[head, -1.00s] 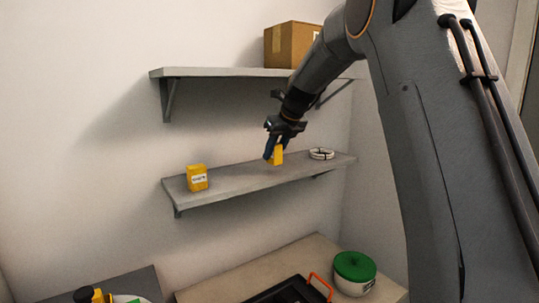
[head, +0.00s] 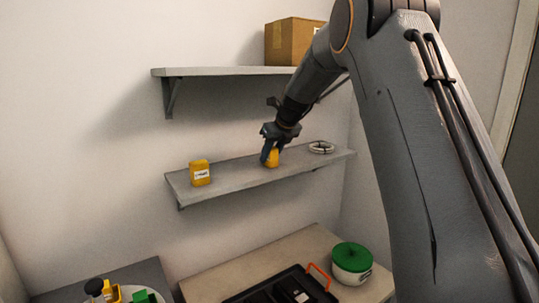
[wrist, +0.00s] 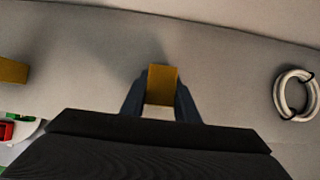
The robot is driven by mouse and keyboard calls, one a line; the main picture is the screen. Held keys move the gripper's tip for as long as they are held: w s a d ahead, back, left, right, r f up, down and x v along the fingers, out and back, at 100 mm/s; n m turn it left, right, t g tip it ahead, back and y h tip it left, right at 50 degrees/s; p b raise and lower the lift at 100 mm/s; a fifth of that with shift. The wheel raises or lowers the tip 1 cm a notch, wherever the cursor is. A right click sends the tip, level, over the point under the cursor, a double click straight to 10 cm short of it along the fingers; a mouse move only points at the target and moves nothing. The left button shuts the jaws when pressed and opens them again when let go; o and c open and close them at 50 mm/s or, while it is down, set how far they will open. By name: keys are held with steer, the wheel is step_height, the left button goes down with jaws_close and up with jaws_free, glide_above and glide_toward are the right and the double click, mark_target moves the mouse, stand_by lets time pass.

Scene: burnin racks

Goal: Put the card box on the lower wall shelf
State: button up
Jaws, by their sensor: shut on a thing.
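My gripper (head: 269,157) is over the middle of the lower wall shelf (head: 228,180), shut on a small yellow card box (head: 273,160). In the wrist view the card box (wrist: 161,84) sits between the two fingers, with the shelf surface (wrist: 220,75) behind it. The box is at the shelf's surface or very close above it; I cannot tell whether it touches. The fingers hide part of the box.
Another yellow box (head: 200,173) with a white label stands at the shelf's left end. A coiled white cable (head: 321,147) lies to the right of my gripper. The upper shelf (head: 225,71) holds a cardboard box (head: 290,42). A green-lidded pot (head: 351,264) stands below.

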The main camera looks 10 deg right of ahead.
steer(key=o, duration=1.1)
steer(key=shift+c, duration=0.2)
steer(key=shift+r, duration=0.15)
steer(key=b+v, duration=0.3)
steer(key=v, duration=0.4)
steer(key=shift+s+r, duration=0.15)
steer(key=shift+s, duration=0.05)
